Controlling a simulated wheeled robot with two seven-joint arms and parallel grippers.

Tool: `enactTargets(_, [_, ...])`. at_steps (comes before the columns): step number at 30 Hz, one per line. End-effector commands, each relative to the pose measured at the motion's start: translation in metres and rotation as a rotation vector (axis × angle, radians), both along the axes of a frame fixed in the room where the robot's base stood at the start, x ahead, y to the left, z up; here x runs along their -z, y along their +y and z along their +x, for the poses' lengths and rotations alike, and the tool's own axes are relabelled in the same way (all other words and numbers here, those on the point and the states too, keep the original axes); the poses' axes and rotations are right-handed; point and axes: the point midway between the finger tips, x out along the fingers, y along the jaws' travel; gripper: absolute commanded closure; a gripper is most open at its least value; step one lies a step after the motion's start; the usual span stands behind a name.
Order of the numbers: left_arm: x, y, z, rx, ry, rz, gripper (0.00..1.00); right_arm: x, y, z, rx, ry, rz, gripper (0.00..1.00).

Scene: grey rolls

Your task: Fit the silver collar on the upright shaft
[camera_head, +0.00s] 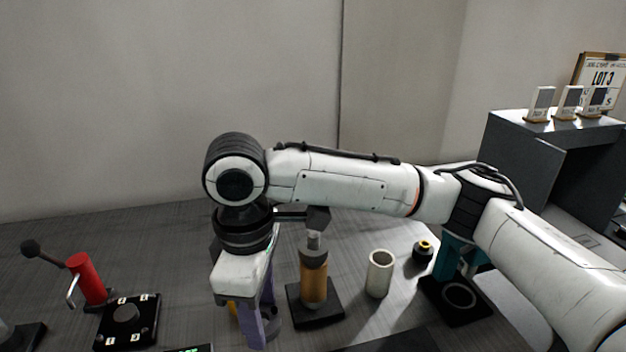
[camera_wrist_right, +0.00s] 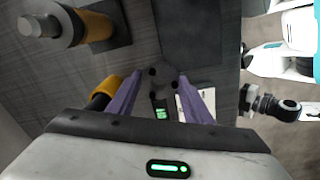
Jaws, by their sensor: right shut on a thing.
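The upright shaft (camera_head: 313,282) is an orange-tan post with a silver top on a dark square base. It also shows in the right wrist view (camera_wrist_right: 88,27), at upper left. My right gripper (camera_head: 262,335) has purple fingers pointing down, just left of the shaft. It is shut on a grey round piece, which appears to be the silver collar (camera_head: 273,317); the collar shows between the fingertips in the right wrist view (camera_wrist_right: 166,74). The fingers partly hide it. It is beside the shaft, apart from it. My left gripper is not in view.
A pale tube (camera_head: 380,274) and a black-and-yellow piece (camera_head: 422,251) stand right of the shaft. A teal fixture (camera_head: 451,252) is partly behind my arm. A red-handled device (camera_head: 88,279) and black plate (camera_head: 127,318) are at left. An orange-yellow piece (camera_wrist_right: 104,90) lies close beside my fingers.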

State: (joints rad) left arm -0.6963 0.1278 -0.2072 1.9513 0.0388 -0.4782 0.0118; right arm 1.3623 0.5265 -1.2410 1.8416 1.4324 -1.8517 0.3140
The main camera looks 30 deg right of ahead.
Motion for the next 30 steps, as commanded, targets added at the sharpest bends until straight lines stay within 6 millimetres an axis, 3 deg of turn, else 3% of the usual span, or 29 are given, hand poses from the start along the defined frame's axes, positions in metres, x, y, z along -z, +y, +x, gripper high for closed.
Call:
enactTargets(1, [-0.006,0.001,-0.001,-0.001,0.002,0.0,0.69,-0.012,-0.007,0.006,-0.098,0.0,-0.003,0.86])
enactTargets(15, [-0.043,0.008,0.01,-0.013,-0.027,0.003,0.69,-0.08,-0.062,0.046,-1.131,0.029,-0.017,0.86])
enactTargets(24, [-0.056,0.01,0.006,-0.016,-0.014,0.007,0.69,-0.124,-0.1,0.064,-1.789,0.041,-0.011,0.86])
enactTargets(30, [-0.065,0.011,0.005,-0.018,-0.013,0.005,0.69,-0.145,-0.119,0.071,-2.136,0.037,-0.007,0.86])
